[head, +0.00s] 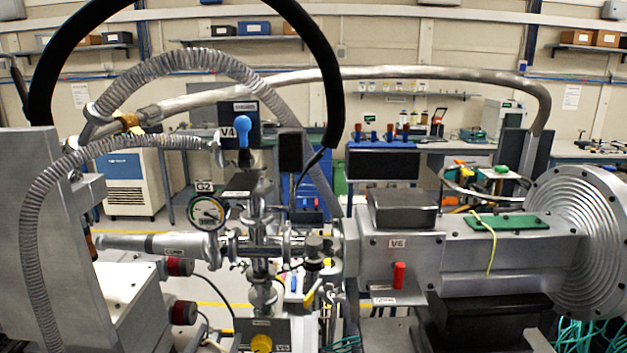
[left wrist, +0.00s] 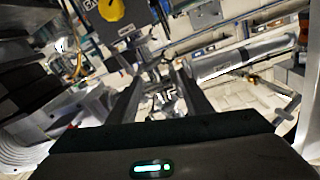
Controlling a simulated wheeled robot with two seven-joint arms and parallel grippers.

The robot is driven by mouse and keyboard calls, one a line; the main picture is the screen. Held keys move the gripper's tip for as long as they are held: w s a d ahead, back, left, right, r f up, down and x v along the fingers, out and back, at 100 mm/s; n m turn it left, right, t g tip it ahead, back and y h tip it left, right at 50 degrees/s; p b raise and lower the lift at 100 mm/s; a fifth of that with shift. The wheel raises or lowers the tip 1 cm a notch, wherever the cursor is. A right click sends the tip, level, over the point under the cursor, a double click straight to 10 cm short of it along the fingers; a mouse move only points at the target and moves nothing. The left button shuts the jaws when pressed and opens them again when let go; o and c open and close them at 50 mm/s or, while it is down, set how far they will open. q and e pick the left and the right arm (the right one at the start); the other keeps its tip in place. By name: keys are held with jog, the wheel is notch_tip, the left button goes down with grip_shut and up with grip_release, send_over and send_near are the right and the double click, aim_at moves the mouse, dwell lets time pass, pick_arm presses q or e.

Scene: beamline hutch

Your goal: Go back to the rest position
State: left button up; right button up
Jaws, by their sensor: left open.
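My left gripper (left wrist: 160,76) shows in the left wrist view, with its two dark fingers apart. Nothing is held between them; metal fittings and pale floor show behind the gap. A yellow knob (left wrist: 110,9) is at the top of that view, beyond the fingers and apart from them. In the head view I cannot clearly make out the left gripper among the beamline parts. A yellow knob (head: 261,343) also shows there at the bottom. My right gripper is in neither view.
The head view shows a gauge (head: 207,213), a blue-handled valve (head: 243,130), a red knob (head: 399,275) and a large flange (head: 585,240). A ribbed hose (head: 37,240) and a thick black hose (head: 333,80) arch over the beamline. Benches stand behind.

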pick_arm(q)
jog(key=s+a+f+n+g+y, duration=0.1)
jog(key=s+a+f+g, duration=0.1)
jog(key=s+f+g, duration=0.5)
jog(key=s+a+f+n+y, duration=0.1)
jog(key=s+f, duration=0.4)
jog(key=f, duration=0.6)
jog(key=s+a+f+g, duration=0.1)
jog(key=s+f+g, duration=0.35)
jog(key=s, duration=0.45)
jog(key=s+f+g, duration=0.3)
jog(key=s+f, duration=0.3)
jog(key=s, duration=0.3)
notch_tip(320, 180, down, 33)
jog(key=s+g+b, duration=0.1)
jog(key=s+b, duration=0.2)
jog(key=s+a+f+b, duration=0.1)
jog(key=s+f, duration=0.7)
jog(key=f, duration=0.1)
jog(key=s+a+f+g, duration=0.1)
jog(key=s+a+f, duration=0.1)
jog(key=s+f, duration=0.7)
jog(key=shift+s+a+b, duration=0.15)
jog(key=shift+a+b, duration=0.1)
jog(key=shift+b, duration=0.1)
jog(key=shift+g, duration=0.25)
